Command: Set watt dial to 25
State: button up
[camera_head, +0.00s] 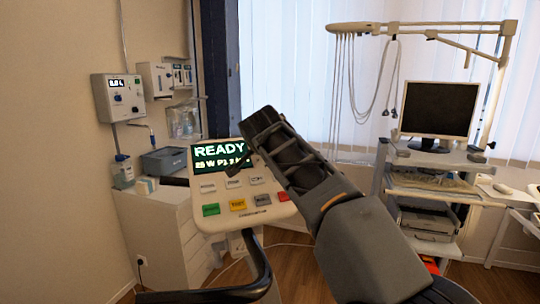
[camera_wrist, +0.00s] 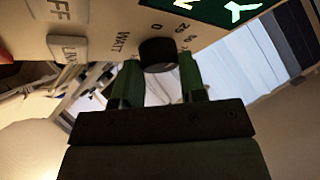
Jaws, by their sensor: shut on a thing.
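My gripper (camera_wrist: 160,74) is shut on the dial, one finger on each side. The dial's pointer mark cannot be made out. In the head view my arm hides the dial.
Several coloured buttons lie on the panel's lower part, among them a green one (camera_head: 211,210) and a red one (camera_head: 283,196). A white cabinet (camera_head: 165,225) stands to the left. A cart with a monitor (camera_head: 440,109) stands to the right.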

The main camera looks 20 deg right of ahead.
jog(key=shift+m, duration=0.4)
jog(key=o, duration=0.9)
jog(key=shift+s, duration=0.1)
jog(key=shift+a+b+v, duration=0.2)
jog(key=shift+b+v, duration=0.9)
jog(key=shift+v, duration=5.7)
jog(key=shift+d+r, duration=0.1)
